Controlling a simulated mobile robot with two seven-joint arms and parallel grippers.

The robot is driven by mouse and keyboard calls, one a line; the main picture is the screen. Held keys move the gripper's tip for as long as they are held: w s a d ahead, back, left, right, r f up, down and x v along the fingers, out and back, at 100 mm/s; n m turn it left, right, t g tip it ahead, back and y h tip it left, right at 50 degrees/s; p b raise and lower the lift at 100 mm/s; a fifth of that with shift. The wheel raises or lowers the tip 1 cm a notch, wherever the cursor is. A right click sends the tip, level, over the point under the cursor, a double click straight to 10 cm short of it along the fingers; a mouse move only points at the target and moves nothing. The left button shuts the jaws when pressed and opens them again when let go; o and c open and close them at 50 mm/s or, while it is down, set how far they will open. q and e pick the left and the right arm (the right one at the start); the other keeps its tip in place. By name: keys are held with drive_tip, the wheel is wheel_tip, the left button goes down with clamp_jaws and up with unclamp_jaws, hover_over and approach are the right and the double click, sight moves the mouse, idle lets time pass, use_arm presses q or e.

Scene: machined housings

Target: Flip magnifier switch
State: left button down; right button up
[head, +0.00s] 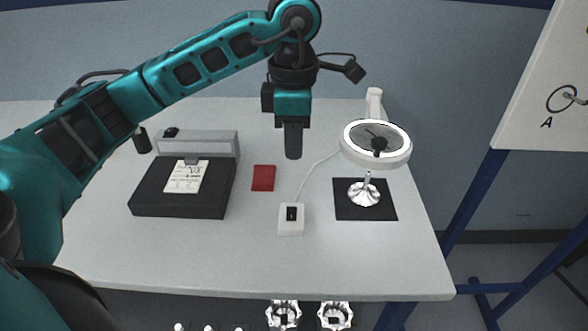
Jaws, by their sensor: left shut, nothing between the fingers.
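The magnifier switch (291,218) is a small white box with a black rocker, lying on the table with a white cable running from it toward the lamp. The magnifier lamp (399,153) has a round white lit ring around its lens and stands at the right of the table. Under its lens, a shiny metal part (364,193) sits on a black square mat (381,211). My left gripper (293,155) points down above the table, behind the switch in the picture and apart from it. Its fingers are shut and empty. My right gripper is not in view.
A black case (179,208) with a paper label stands at the left of the table. The table (345,262) is clear in front. A white board (545,90) on a blue frame stands at the right.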

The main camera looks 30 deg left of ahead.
sight(294, 209)
use_arm(q)
wheel_tip(294, 209, down, 13)
drive_tip(key=shift+f, duration=0.1)
idle(0.3)
